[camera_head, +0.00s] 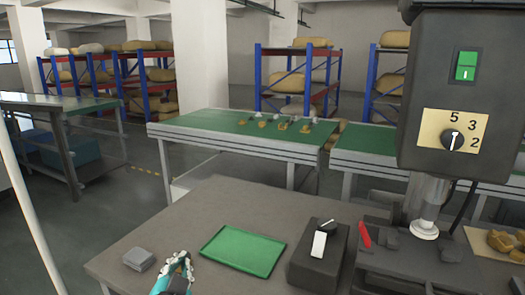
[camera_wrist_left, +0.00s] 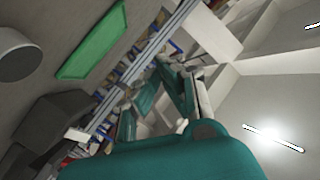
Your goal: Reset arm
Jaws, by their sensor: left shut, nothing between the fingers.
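My left gripper (camera_head: 180,262) shows at the bottom of the head view, above the near part of the grey table (camera_head: 220,200). Its fingers are shut with nothing between them, left of a green tray (camera_head: 243,252) and apart from it. The tray looks empty. The green tray also shows there (camera_wrist_left: 92,42), tilted. My right gripper is in neither view.
A small grey block (camera_head: 138,258) lies left of my gripper. A dark box with a white switch (camera_head: 319,243) stands right of the tray. A machine with a dial (camera_head: 453,140) rises at the right. Green-topped conveyor tables (camera_head: 240,128) stand behind.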

